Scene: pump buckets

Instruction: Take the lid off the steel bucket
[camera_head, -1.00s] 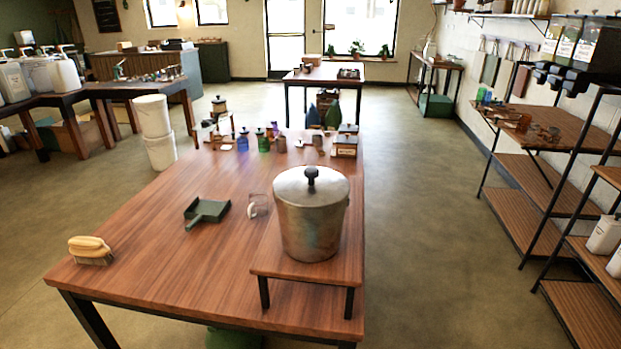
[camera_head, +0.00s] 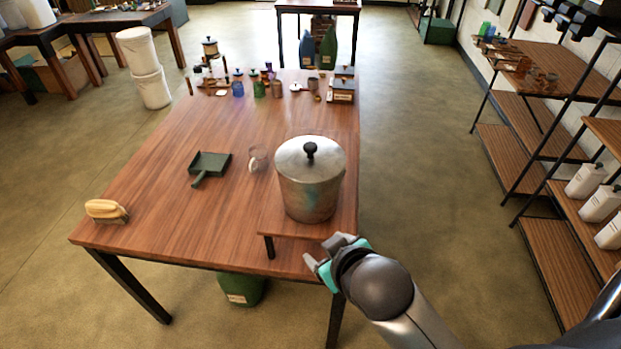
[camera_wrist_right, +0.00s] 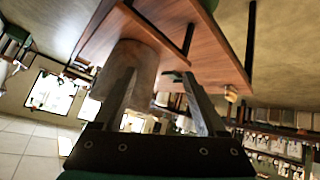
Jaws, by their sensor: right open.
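The steel bucket (camera_head: 309,194) stands upright on a low wooden riser (camera_head: 275,222) at the near right of the table. Its steel lid (camera_head: 300,154) is on top, with a black knob (camera_head: 310,149) in the middle. My right gripper (camera_head: 322,258) is open and empty, low at the table's near right corner, in front of the riser and apart from the bucket. In the right wrist view the bucket (camera_wrist_right: 133,60) shows tilted beyond the open fingers (camera_wrist_right: 160,90). My left gripper is not in view.
On the table (camera_head: 150,215) are a dustpan (camera_head: 208,166), a glass mug (camera_head: 258,158) and a brush (camera_head: 105,210). Several bottles and jars (camera_head: 258,88) stand at the far end. A shelf rack (camera_head: 540,170) is at the right. A green container (camera_head: 241,288) is under the table.

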